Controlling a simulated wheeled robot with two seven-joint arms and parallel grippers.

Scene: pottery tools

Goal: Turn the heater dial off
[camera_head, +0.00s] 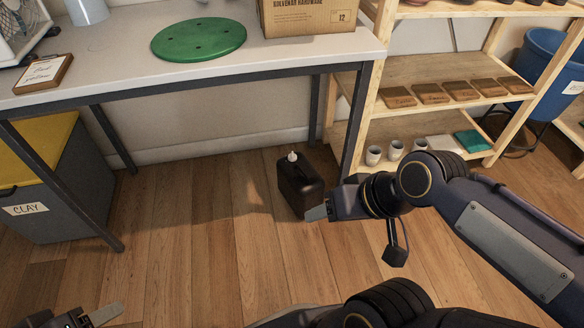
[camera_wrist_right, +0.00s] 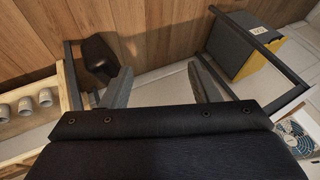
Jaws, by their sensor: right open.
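No heater dial is recognisable in either view. A white boxy appliance with a fan-like front (camera_head: 20,30) stands at the table's far left, cut off by the frame; I cannot tell whether it is the heater. It may also show at the lower right of the right wrist view (camera_wrist_right: 297,145). My right gripper (camera_head: 318,213) is over the floor in front of the table. In its wrist view the two fingers (camera_wrist_right: 163,82) stand wide apart with nothing between them. My left gripper (camera_head: 98,314) is only partly in view at the bottom left, its opening unclear.
A dark brown canister (camera_head: 299,186) stands on the floor beside my right gripper. The table (camera_head: 120,65) carries a green disc (camera_head: 198,40), a cardboard box (camera_head: 305,15) and a framed note (camera_head: 43,73). A clay bin (camera_head: 60,190) is below; wooden shelves (camera_head: 425,70) stand right.

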